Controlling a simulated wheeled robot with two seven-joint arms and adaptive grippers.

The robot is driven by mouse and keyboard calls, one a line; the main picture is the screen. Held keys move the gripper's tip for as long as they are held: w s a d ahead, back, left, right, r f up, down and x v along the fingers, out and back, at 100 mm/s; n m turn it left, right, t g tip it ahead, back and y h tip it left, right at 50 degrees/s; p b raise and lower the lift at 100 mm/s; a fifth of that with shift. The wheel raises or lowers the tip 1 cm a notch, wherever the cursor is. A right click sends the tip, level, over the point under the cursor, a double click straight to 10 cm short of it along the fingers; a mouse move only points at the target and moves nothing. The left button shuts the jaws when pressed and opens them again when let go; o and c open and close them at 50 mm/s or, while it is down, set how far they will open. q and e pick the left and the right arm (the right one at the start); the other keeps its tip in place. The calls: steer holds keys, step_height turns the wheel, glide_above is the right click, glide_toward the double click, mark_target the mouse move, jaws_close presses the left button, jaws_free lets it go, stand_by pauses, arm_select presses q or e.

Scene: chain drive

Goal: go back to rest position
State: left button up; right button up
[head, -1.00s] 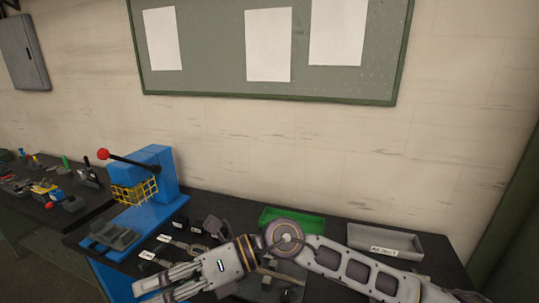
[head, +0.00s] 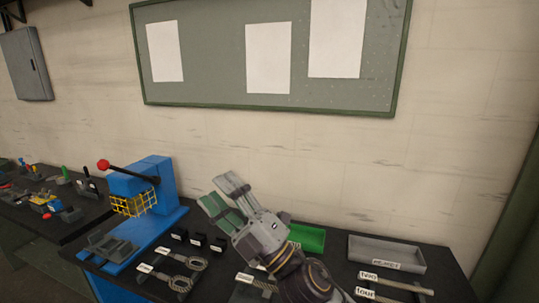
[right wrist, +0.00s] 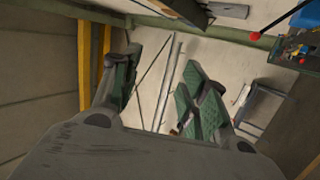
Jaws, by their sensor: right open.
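My right gripper (head: 219,193) is raised above the dark bench in the head view, its fingers pointing up and to the left. Its green-padded fingers are apart with nothing between them. They also show spread and empty in the right wrist view (right wrist: 158,85). The gripper and wrist hide part of the bench behind, including part of the green tray (head: 308,236). My left gripper is in neither view.
A blue press (head: 158,190) with a red-knobbed lever and yellow guard stands at left. Labelled metal parts (head: 180,283) and small black blocks (head: 198,239) lie beside it. A grey tray (head: 387,265) and labelled handles (head: 398,284) are at right.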

steer(key=w+d+f+m+t+h, duration=0.8)
steer(key=d+f+m+h, duration=0.4)
steer(key=m+h, duration=0.35)
steer(key=s+d+f+m+g+h, duration=0.1)
steer(key=d+f+m+g+h, duration=0.2)
steer(key=d+f, duration=0.45)
steer(key=s+d+f+m+g+h, duration=0.2)
steer(key=d+f+m+g, duration=0.25)
steer(key=f, duration=0.55)
steer(key=s+d+f+m+g, duration=0.1)
steer(key=s+d+f+g, duration=0.35)
steer(key=s+f, duration=0.45)
steer(key=s+d+f+m+g, duration=0.1)
steer(key=s+d+f+g, duration=0.3)
steer(key=s+f, duration=0.55)
steer(key=s+f+g+b, duration=0.3)
steer(key=f+b, duration=0.2)
steer(key=f, duration=3.1)
steer(key=s+d+f+b, duration=0.3)
steer(key=s+f+b, duration=0.2)
steer(key=s+f, duration=1.7)
steer(key=shift+s+d+f+g+h, duration=0.15)
steer(key=shift+s+f+g+h, duration=0.25)
steer(key=shift+f, duration=1)
steer(key=shift+w, duration=0.1)
